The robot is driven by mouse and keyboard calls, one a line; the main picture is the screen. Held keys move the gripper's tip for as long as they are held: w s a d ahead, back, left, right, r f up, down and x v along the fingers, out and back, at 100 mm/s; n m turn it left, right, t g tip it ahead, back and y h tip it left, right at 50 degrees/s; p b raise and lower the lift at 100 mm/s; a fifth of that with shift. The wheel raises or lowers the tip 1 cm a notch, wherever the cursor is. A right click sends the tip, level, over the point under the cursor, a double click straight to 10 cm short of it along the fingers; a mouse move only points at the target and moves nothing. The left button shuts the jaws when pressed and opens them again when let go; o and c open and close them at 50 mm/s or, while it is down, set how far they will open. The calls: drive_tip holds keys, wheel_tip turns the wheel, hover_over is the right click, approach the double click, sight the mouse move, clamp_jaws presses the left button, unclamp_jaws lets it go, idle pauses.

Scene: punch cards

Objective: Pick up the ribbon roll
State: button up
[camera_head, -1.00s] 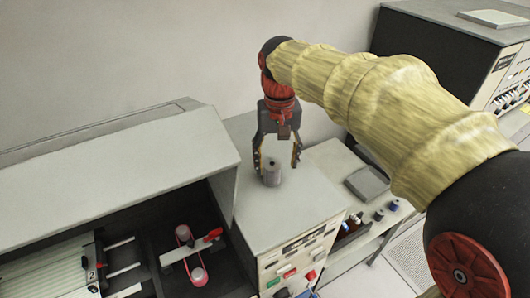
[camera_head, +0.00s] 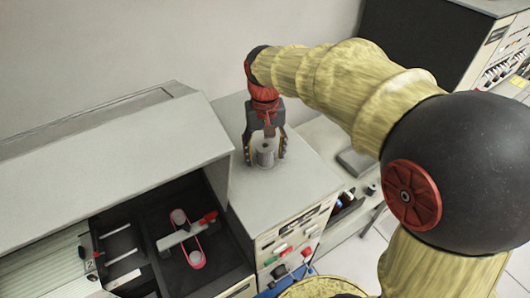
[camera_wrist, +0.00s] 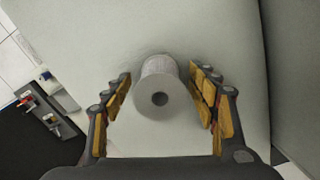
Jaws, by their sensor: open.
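The ribbon roll (camera_head: 265,155) is a small grey cylinder with a dark hole in its top. It stands upright on the light grey top of a cabinet (camera_head: 300,175). My gripper (camera_head: 265,157) is open around it, one finger on each side. In the wrist view the roll (camera_wrist: 157,84) sits between the padded fingers of the gripper (camera_wrist: 162,100), with a gap on both sides, the left one looking a little narrower near the tip. No contact shows.
A large grey machine (camera_head: 120,145) with an open dark bay stands at the left, higher than the cabinet top. A red-and-grey part (camera_head: 187,238) lies in the bay. A lower shelf with a grey block (camera_head: 357,163) is to the right. The wall is behind.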

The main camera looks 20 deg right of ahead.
drive_tip(key=c, duration=1.3)
drive_tip(key=shift+r, duration=0.1)
